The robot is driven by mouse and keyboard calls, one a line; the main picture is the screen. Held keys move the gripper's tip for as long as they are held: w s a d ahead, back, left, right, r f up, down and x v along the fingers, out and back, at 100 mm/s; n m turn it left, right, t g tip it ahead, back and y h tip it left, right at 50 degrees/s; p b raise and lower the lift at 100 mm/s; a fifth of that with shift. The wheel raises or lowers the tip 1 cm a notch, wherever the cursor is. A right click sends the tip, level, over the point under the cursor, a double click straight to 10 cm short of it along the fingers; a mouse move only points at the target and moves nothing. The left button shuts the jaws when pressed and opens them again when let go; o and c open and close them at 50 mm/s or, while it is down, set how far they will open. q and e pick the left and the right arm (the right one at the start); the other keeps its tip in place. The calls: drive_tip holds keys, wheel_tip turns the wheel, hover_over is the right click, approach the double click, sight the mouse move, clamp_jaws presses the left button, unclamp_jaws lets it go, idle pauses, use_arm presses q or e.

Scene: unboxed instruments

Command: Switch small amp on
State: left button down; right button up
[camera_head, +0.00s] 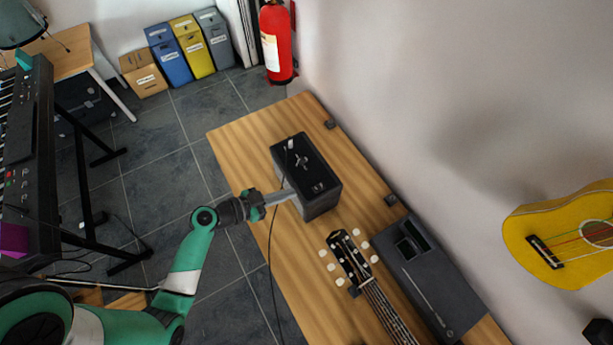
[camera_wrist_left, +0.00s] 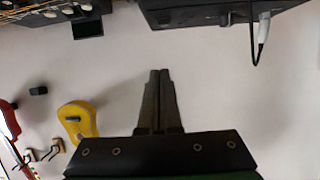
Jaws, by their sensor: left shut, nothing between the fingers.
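The small amp (camera_head: 322,203) is a dark box on the wooden table, with a cable plugged into its top. In the left wrist view the amp (camera_wrist_left: 205,12) fills the top right, with the cable plug (camera_wrist_left: 263,27) hanging at its side. My left gripper (camera_head: 295,194) is at the amp's left side in the head view, close to its wall; I cannot tell whether it touches. Its fingers (camera_wrist_left: 158,75) are shut with nothing between them, below the amp in the wrist view. I cannot make out the switch clearly. My right gripper is not in view.
The cable (camera_head: 270,262) runs down over the table's left edge. A yellow ukulele (camera_head: 545,232) hangs on the right wall. A keyboard (camera_head: 25,180) stands at left.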

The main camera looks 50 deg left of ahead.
use_arm(q)
drive_tip(key=shift+s+a+r+n, duration=0.2)
drive_tip(key=shift+a+r+n, duration=0.15)
drive_tip(key=shift+a, duration=0.2)
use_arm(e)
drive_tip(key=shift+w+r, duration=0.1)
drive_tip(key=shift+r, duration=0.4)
use_arm(q)
drive_tip(key=b, duration=0.7)
hover_over(310, 193)
drive_tip(key=s, duration=0.2)
drive_tip(key=shift+s+a+f, duration=0.1)
drive_tip(key=shift+a+f, duration=0.1)
drive_tip(key=shift+f, duration=1.05)
drive_tip(key=x, duration=0.3)
drive_tip(key=shift+f, duration=0.25)
drive_tip(key=shift+s+a+f+b, duration=0.1)
drive_tip(key=shift+f+b, duration=0.1)
drive_tip(key=shift+f, duration=0.35)
drive_tip(key=shift+s+d+f+b, duration=0.1)
drive_tip(key=shift+f+b, duration=0.1)
drive_tip(key=shift+f, duration=0.4)
drive_tip(key=shift+s+a+f+b, duration=0.1)
drive_tip(key=shift+s+f+b, duration=0.1)
drive_tip(key=shift+f, duration=0.35)
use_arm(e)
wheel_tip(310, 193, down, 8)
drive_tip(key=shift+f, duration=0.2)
